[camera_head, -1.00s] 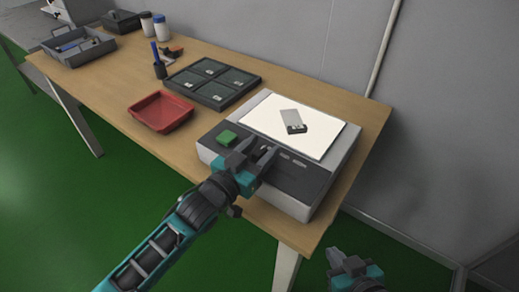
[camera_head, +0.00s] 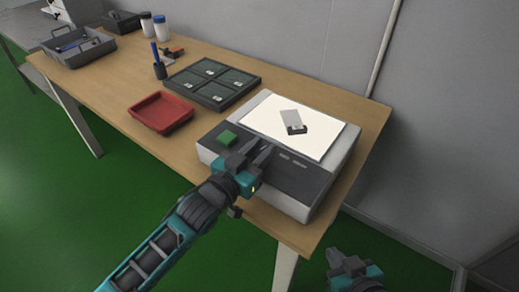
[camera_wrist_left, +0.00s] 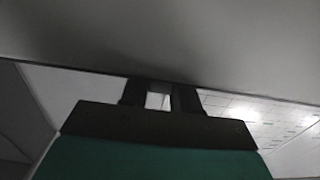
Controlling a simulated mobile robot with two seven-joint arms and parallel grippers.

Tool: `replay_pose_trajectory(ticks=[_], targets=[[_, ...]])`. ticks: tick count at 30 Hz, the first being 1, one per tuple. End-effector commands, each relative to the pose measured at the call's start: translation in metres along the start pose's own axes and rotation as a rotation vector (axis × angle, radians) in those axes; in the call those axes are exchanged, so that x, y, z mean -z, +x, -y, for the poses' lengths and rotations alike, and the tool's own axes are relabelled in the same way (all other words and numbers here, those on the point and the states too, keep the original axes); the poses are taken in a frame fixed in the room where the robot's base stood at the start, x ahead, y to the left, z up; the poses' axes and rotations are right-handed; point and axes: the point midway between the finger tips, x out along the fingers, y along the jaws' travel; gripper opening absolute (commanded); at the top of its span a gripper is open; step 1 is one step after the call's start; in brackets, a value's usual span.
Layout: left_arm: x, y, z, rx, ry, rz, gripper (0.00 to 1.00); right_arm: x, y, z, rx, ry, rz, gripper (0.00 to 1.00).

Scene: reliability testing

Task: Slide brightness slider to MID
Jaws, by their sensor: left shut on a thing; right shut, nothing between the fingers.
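A light box (camera_head: 318,192) with a lit white top panel (camera_head: 268,118) stands at the right end of the table. Its dark front control strip (camera_head: 292,178) bears a green button (camera_head: 227,138) at the left and small pale marks to the right. My left gripper (camera_head: 262,149) is at this strip, right of the green button, its fingers close together. The slider knob is hidden by the fingers. In the left wrist view the fingers (camera_wrist_left: 160,97) close on a small pale piece against a grey surface. My right gripper (camera_head: 345,258) is low at the bottom right, off the table, shut and empty.
A small grey part (camera_head: 294,122) lies on the lit panel. A red tray (camera_head: 161,112) and a dark compartment tray (camera_head: 211,82) stand to the left. A grey bin (camera_head: 78,48) and bottles (camera_head: 160,27) are farther back. Bare table lies before the red tray.

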Motion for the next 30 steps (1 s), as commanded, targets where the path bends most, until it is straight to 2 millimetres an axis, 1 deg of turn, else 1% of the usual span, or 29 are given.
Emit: replay_pose_trajectory(ticks=[4, 7, 10, 17, 18, 24, 30], targets=[[0.001, 0.0, -0.023, -0.003, -0.008, 0.001, 0.0, 0.005, -0.004, 0.0, -0.002, 0.002, -0.002, 0.0], [0.001, 0.0, -0.036, -0.002, -0.007, 0.002, 0.0, 0.007, -0.005, -0.001, -0.006, 0.002, -0.006, 0.0], [0.0, 0.0, -0.04, -0.001, -0.003, 0.002, 0.0, 0.007, -0.004, -0.003, -0.011, 0.0, -0.01, 0.0], [-0.001, 0.0, -0.039, 0.0, 0.0, 0.001, 0.0, 0.005, -0.004, -0.004, -0.013, 0.001, -0.007, 0.0], [-0.001, 0.0, -0.039, 0.0, 0.0, 0.001, 0.32, 0.004, -0.004, -0.004, -0.013, 0.001, -0.006, 0.0], [0.0, 0.0, -0.039, 0.0, 0.0, 0.001, 0.51, 0.003, -0.005, -0.004, -0.013, 0.001, -0.002, 0.0], [0.0, 0.0, -0.039, 0.0, 0.0, 0.001, 0.51, 0.002, -0.005, -0.005, -0.012, -0.002, 0.001, 0.0]])
